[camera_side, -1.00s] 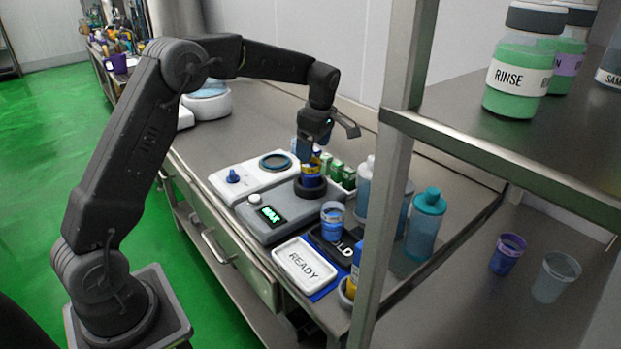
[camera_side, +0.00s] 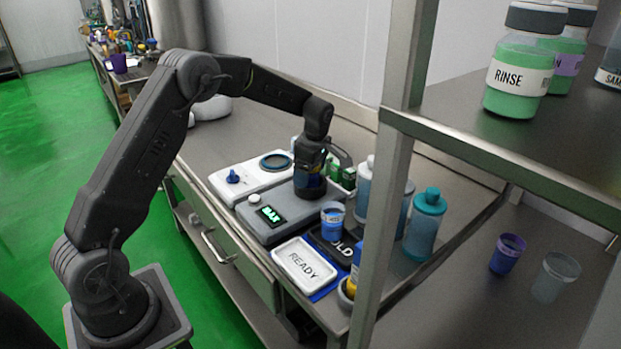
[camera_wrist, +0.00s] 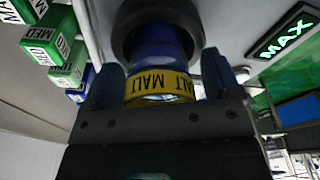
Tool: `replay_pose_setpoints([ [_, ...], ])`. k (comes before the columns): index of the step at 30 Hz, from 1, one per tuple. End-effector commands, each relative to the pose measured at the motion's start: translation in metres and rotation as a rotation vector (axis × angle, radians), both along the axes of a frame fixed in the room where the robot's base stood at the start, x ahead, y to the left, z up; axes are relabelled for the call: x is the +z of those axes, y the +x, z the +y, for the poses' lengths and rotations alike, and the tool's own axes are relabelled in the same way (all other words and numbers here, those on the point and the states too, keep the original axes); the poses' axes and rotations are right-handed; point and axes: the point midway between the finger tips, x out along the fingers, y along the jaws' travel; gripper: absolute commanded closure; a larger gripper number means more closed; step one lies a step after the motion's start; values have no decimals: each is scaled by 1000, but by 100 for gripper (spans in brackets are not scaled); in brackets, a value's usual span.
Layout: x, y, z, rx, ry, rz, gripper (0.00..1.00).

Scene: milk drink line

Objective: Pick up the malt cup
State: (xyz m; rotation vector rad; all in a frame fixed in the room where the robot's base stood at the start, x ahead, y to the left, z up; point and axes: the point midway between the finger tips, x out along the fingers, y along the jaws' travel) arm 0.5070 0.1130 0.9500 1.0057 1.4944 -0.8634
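The malt cup (camera_wrist: 160,88) is blue with a yellow band reading MALT. In the wrist view it stands between the two fingers of my gripper (camera_wrist: 160,75), its lower end in a dark round ring (camera_wrist: 125,25). The fingers are apart on either side of the cup, with narrow gaps seeming to show at their tips. In the side view my gripper (camera_side: 310,185) is lowered over the ring on the grey device and hides most of the cup.
The grey device (camera_side: 283,222) has a display reading MAX. Green MED boxes (camera_side: 347,176), bottles (camera_side: 426,225) and a shelf post (camera_side: 386,190) stand to the right. Another blue cup (camera_side: 333,218), a READY tray (camera_side: 303,265) and a white device (camera_side: 245,180) are close by.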

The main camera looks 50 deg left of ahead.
Motion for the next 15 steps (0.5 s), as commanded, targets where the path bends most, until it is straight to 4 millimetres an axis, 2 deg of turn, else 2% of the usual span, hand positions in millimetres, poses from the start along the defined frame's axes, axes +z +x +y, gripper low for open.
replay_pose_setpoints([
  [2, 0, 0, 0, 0, 0, 0, 25],
  [15, 1, 0, 0, 0, 0, 0, 67],
])
